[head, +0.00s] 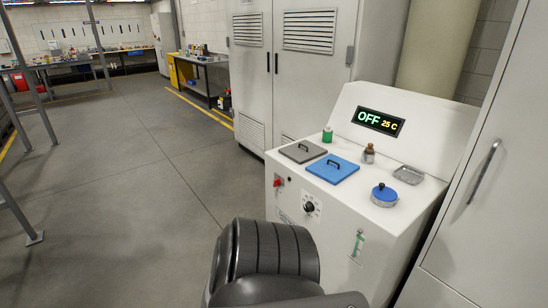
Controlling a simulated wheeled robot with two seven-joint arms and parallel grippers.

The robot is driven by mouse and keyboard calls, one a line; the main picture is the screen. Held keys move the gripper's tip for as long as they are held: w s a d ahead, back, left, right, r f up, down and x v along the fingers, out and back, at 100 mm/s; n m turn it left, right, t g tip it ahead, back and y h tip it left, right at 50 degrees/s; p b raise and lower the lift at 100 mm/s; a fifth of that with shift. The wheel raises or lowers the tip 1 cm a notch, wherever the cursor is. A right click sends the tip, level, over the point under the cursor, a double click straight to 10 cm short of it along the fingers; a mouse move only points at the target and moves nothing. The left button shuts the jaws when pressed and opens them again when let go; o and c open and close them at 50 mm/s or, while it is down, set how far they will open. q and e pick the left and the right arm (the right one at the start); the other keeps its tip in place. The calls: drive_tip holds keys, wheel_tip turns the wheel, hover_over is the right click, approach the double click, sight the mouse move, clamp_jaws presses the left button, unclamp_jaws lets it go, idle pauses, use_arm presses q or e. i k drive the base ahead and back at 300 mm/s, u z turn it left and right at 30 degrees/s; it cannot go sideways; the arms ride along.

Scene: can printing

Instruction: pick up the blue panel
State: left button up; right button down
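The blue panel (333,168) is a flat square lid with a small dark handle. It lies on top of the white machine (322,210), at the middle of its front edge. A grey panel (302,151) with a similar handle lies beside it to the left. A dark rounded part of my own body is low in the middle of the head view, in front of the machine. Neither gripper's fingers show in the view.
A cabinet (490,190) stands close on the right. The floor at left is open.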

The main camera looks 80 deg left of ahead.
sight(331, 169)
drive_tip(key=u, duration=1.2)
drive_tip(key=i, duration=0.05)
